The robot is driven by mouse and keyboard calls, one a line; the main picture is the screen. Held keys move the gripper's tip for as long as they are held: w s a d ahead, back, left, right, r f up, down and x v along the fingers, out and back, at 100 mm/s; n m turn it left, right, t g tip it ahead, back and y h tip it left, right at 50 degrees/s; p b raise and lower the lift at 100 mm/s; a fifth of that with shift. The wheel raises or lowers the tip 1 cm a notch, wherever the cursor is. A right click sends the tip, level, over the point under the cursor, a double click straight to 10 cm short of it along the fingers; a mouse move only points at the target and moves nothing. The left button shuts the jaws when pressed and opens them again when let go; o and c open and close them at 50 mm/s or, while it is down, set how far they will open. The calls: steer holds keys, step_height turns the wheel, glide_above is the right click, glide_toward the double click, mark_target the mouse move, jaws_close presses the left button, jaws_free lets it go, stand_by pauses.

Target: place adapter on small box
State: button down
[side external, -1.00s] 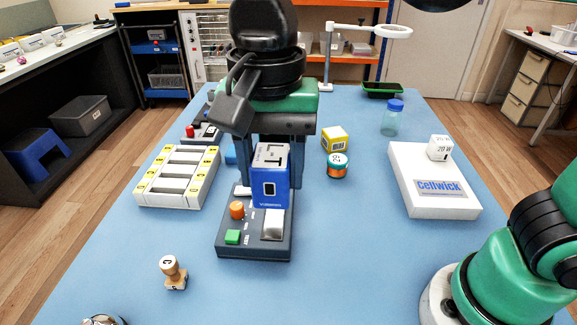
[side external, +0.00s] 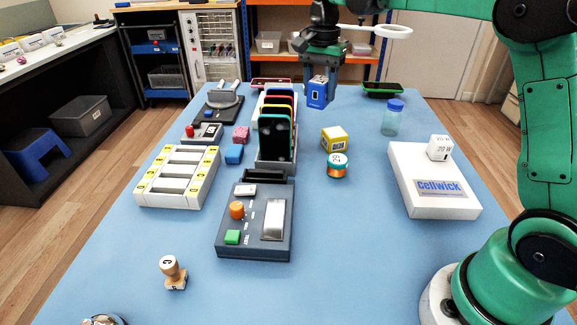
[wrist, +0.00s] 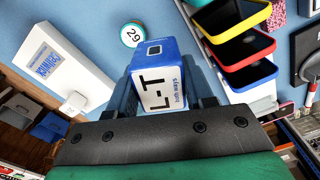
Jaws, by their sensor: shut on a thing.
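My gripper (side external: 320,84) is shut on a blue box (side external: 319,95) with a white top marked "L-T"; the wrist view shows this box (wrist: 160,75) between the fingers. My gripper holds it over the far part of the blue table, right of the phone rack. A white cube marked "20 W" (side external: 439,148), which looks like the adapter, rests on the far right part of the flat white Cellwick box (side external: 420,170). My gripper is well apart from both. The wrist view shows the white box (wrist: 60,62) and the cube (wrist: 73,104) at left.
A rack of upright phones (side external: 276,135) stands mid-table behind a dark tester (side external: 254,222). A yellow box (side external: 334,139), a round tin (side external: 337,171) and a clear bottle (side external: 392,120) stand between rack and white box. A green tray (side external: 382,90) lies at the far edge.

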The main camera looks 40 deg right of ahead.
mark_target(335, 132)
steer(key=d+f+m, duration=0.2)
steer(key=d+m, duration=0.1)
steer(key=m, duration=0.1)
steer(key=w+d+f+m, duration=0.1)
steer(key=d+f+m, duration=0.1)
steer(key=d+m, duration=0.1)
steer(key=w+d+f+m, duration=0.1)
steer(key=d+f+m, duration=0.1)
steer(key=m, duration=0.4)
steer(key=shift+w+d+f, duration=0.2)
steer(key=shift+d+f, duration=0.05)
steer(key=shift+d, duration=0.45)
steer(key=shift+f, duration=2.2)
steer(key=shift+f, duration=0.2)
steer(key=shift+c, duration=1.7)
jaws_free()
